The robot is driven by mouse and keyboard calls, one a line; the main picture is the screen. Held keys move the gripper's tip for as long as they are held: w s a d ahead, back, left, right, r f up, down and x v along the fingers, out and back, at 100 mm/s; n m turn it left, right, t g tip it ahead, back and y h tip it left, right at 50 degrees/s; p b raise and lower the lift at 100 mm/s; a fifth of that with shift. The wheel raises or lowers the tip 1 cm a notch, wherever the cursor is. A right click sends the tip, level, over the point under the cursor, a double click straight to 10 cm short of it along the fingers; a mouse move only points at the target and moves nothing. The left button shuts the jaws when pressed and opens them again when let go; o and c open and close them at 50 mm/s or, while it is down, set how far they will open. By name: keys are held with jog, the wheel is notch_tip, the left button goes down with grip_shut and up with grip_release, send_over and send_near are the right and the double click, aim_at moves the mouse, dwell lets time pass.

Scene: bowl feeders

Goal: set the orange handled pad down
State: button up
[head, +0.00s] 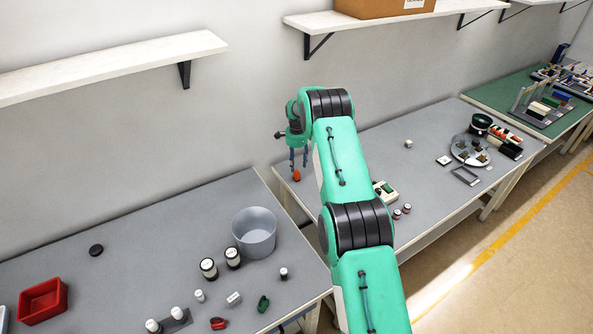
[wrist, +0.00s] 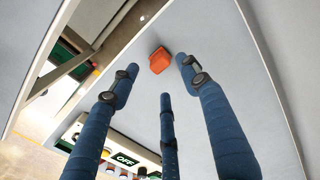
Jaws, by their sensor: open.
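The orange handled pad (head: 297,175) rests on the grey table near its left end, just below my gripper (head: 298,163). In the wrist view the pad (wrist: 159,60) shows as a small orange block beyond the fingertips. My gripper (wrist: 162,80) has three blue fingers, spread apart, with nothing held between them. The pad looks clear of the fingers, though the exact gap is hard to tell. Its handle cannot be made out.
A control box with an OFF label (wrist: 125,159) lies near the fingers in the wrist view. A grey bucket (head: 254,234) and a red bin (head: 43,300) stand on the left table. A bowl feeder (head: 470,150) is farther right. Wall shelves hang above.

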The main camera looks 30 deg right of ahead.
aim_at(297, 171)
jog(key=shift+r, duration=2)
jog(key=shift+r, duration=0.1)
